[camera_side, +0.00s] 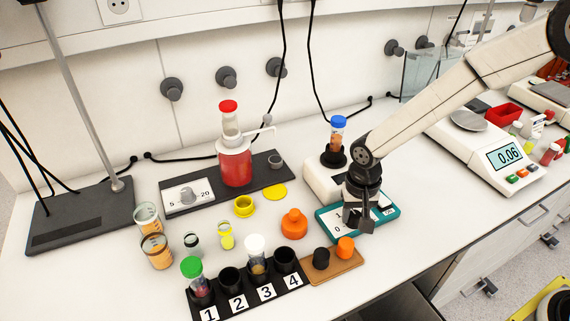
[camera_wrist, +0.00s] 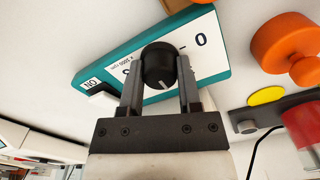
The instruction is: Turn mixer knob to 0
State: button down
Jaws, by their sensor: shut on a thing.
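The mixer's white control panel with a teal frame (camera_side: 390,217) lies in front of the white mixer body (camera_side: 318,182). In the wrist view the teal frame (camera_wrist: 88,72) surrounds a white dial face with a printed 0 (camera_wrist: 202,40). The round black mixer knob (camera_wrist: 158,62) stands on that face, and its white mark points toward my gripper's base, not at the 0. My gripper (camera_wrist: 160,84) is shut on the knob, one finger on each side. In the side view my gripper (camera_side: 359,218) is down at the panel and hides the knob.
A blue-capped tube (camera_side: 337,130) stands in the mixer's black holder. An orange flask-like piece (camera_side: 294,224) is left of the panel. A wooden block (camera_side: 334,266) with black and orange caps and a numbered black rack (camera_side: 252,289) are in front. A balance (camera_side: 490,150) stands right.

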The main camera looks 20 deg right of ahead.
jog(key=n, duration=0.4)
jog(key=shift+n, duration=0.3)
jog(key=n, duration=0.4)
jog(key=shift+n, duration=0.3)
jog(key=n, duration=0.4)
jog(key=shift+n, duration=2.5)
jog(key=shift+c, duration=1.5)
grip_release()
jog(key=shift+r, duration=0.15)
